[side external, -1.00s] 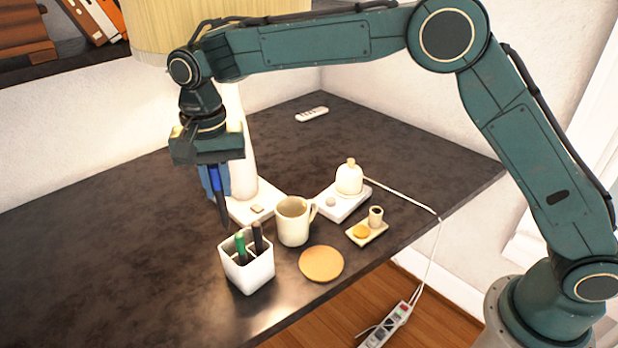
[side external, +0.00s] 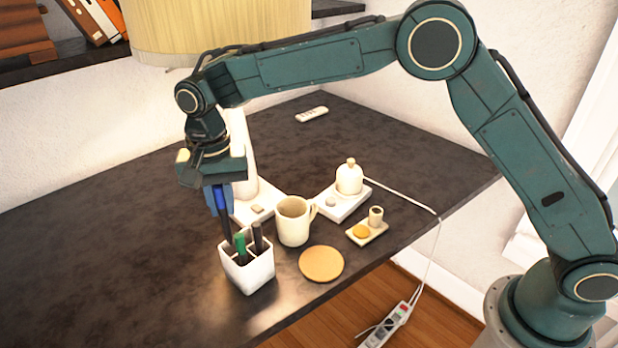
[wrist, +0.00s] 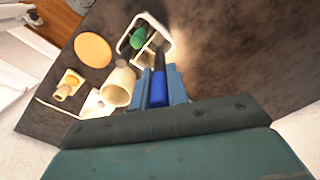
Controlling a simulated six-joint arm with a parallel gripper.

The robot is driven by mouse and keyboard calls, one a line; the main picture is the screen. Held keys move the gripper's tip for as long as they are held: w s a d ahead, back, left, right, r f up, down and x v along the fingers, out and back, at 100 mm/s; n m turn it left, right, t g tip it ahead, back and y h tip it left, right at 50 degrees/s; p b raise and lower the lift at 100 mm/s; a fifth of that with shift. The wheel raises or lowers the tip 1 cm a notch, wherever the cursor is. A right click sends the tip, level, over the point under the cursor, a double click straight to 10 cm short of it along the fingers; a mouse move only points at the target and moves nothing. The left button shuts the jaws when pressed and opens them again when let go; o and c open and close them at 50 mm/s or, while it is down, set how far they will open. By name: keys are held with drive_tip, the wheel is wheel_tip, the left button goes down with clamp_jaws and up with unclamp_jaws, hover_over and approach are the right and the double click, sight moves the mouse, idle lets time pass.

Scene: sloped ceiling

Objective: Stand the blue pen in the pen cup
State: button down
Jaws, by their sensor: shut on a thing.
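My gripper (side external: 219,200) is shut on the blue pen (side external: 225,222), holding it near its blue upper end, tip down. The pen's dark lower part reaches the mouth of the white pen cup (side external: 250,274) at its back-left side; how deep the tip sits is hidden. In the wrist view, the pen (wrist: 158,90) lies between the blue fingers (wrist: 160,88) and points at the cup (wrist: 166,32). The cup has inner dividers and holds a green pen (side external: 240,246) and a black pen (side external: 258,238).
A cream mug (side external: 293,222) stands just right of the cup, with a round tan coaster (side external: 321,264) in front. A lamp base (side external: 248,212) stands behind. A bell-shaped white thing (side external: 349,180) and a small tray (side external: 367,234) are farther right. The table's left side is clear.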

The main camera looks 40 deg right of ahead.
drive_tip(key=shift+f, duration=3.15)
drive_tip(key=shift+f, duration=0.1)
drive_tip(key=c, duration=1.3)
unclamp_jaws()
wheel_tip(320, 180, up, 13)
drive_tip(key=shift+f, duration=0.1)
drive_tip(key=shift+r, duration=0.55)
